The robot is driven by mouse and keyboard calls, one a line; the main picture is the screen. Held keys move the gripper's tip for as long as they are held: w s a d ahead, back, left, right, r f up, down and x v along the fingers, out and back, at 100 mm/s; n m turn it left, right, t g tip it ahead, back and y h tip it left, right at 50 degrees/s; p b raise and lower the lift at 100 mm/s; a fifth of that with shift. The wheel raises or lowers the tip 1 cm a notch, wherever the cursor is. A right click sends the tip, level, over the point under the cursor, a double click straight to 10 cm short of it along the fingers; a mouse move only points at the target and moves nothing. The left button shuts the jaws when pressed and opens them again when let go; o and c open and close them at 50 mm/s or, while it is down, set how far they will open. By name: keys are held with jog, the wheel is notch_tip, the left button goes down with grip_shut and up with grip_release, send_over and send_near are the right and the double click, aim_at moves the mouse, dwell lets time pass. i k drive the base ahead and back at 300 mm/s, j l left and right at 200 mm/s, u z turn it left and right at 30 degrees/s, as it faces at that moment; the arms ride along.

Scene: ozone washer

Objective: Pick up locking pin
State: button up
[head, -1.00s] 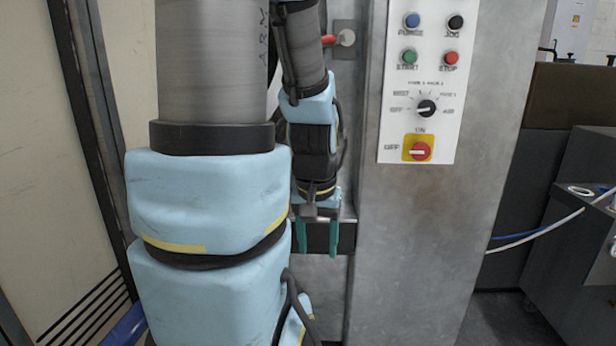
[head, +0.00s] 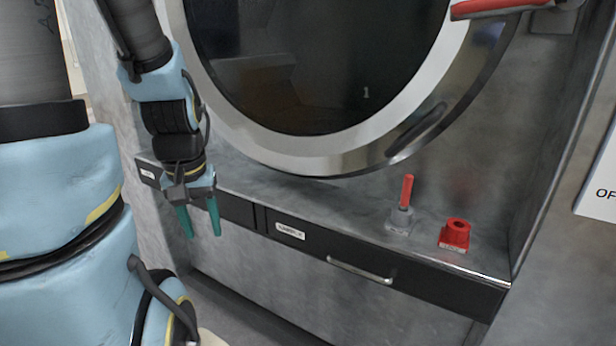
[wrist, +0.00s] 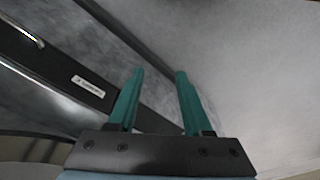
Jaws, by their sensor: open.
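A red pin (head: 406,191), likely the locking pin, stands upright in a grey base (head: 399,222) on the ledge below the round door in the head view. My gripper (head: 202,222) is open and empty, with its teal fingers pointing down in front of the ledge, well to the left of the pin. In the wrist view my gripper (wrist: 157,82) shows two parted fingers with nothing between them. The pin is not in the wrist view.
A red block with a hole (head: 455,234) sits right of the pin on the ledge. A drawer with a handle (head: 360,270) lies below. The round door (head: 345,150) rises behind, with a red handle (head: 490,8) above. The ledge (head: 330,205) is clear between gripper and pin.

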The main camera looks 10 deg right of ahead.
aim_at(406, 194)
jog(key=k+l+u, duration=0.1)
jog(key=k+u, duration=0.6)
jog(key=k+j+u, duration=0.15)
jog(key=k+u, duration=0.15)
jog(key=k+j, duration=0.1)
jog(key=k, duration=0.25)
